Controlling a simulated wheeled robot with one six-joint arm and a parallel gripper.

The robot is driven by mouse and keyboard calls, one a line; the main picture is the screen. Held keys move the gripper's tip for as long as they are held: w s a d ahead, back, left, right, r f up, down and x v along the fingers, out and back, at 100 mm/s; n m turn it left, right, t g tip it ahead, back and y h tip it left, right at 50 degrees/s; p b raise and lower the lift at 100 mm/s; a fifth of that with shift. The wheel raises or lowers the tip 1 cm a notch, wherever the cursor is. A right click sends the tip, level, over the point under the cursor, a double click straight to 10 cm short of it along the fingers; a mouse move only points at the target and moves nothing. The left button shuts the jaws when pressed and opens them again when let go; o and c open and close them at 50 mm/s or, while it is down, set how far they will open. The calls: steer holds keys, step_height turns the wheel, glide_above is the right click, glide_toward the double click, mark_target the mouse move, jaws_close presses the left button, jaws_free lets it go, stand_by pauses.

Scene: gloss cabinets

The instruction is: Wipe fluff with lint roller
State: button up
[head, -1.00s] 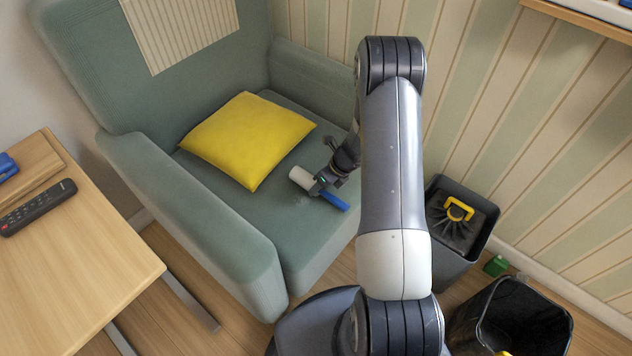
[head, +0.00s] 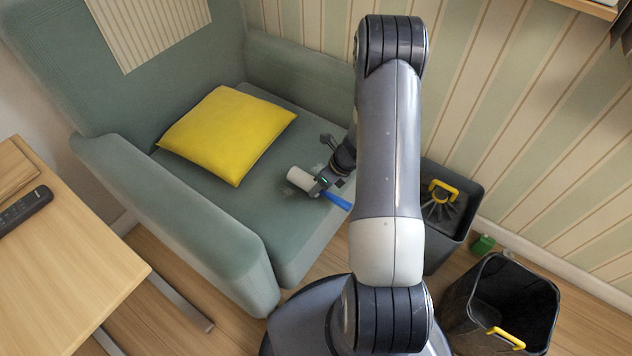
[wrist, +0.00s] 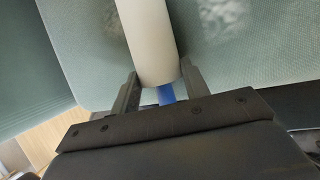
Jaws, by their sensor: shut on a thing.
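The lint roller has a white roll (head: 300,179) and a blue handle (head: 338,202). My gripper (head: 322,186) is shut on it near where roll and handle meet, over the armchair's green seat (head: 225,200). In the wrist view the white roll (wrist: 148,35) points up between my gripper's two fingers (wrist: 158,82), with a bit of blue handle below. Pale fluff (wrist: 222,15) lies on the seat right of the roll, and a fainter patch (wrist: 106,48) lies to its left. I cannot tell whether the roll touches the seat.
A yellow cushion (head: 228,135) lies on the seat left of the roller. The chair's near armrest (head: 180,215) and a wooden table (head: 70,270) with a remote (head: 22,210) are at left. A dark bin (head: 505,300) and a grey bin (head: 462,225) stand at right.

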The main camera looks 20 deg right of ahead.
mark_target(289, 175)
steer(key=shift+s+d+r, duration=0.1)
steer(key=shift+s+d, duration=0.55)
steer(key=shift+s, duration=0.3)
steer(key=shift+s+a+b, duration=0.55)
steer(key=shift+a+b, duration=0.1)
steer(key=shift+a, duration=0.25)
steer(key=shift+w+a+p, duration=0.4)
steer(key=shift+w+a, duration=0.15)
steer(key=shift+w, duration=0.25)
steer(key=shift+w+a+p, duration=0.35)
steer(key=shift+w+a, duration=0.15)
steer(key=shift+w, duration=0.3)
steer(key=shift+w+a+p, duration=0.35)
steer(key=shift+w+a, duration=0.25)
steer(key=shift+w, duration=0.3)
steer(key=shift+w+a+p, duration=0.3)
steer(key=shift+w+a, duration=0.25)
steer(key=shift+w, duration=0.35)
